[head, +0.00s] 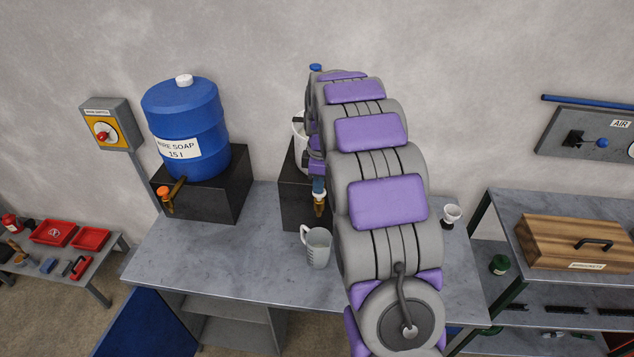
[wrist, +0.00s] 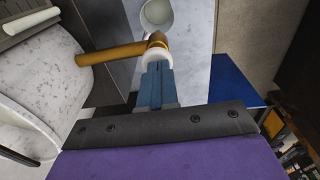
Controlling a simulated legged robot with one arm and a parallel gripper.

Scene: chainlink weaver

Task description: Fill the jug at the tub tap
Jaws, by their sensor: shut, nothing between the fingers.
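The pale grey jug (head: 319,248) stands upright on the bench, its handle to the left. It also shows beyond the tap in the wrist view (wrist: 157,14). The white tub (head: 298,126) is on a black stand, mostly hidden by my arm; its wall fills the left of the wrist view (wrist: 60,75). Its brass tap (wrist: 110,52) sticks out above the jug and shows in the head view (head: 320,208). My gripper (wrist: 155,70) is shut and empty, its blue fingertips at a white round part on the tap's end. Whether they touch is unclear.
A blue wire soap barrel (head: 183,110) with an orange-handled tap (head: 166,195) stands left on another black stand. A small white cup (head: 452,213) is at the bench's right. The bench front (head: 240,265) left of the jug is clear.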

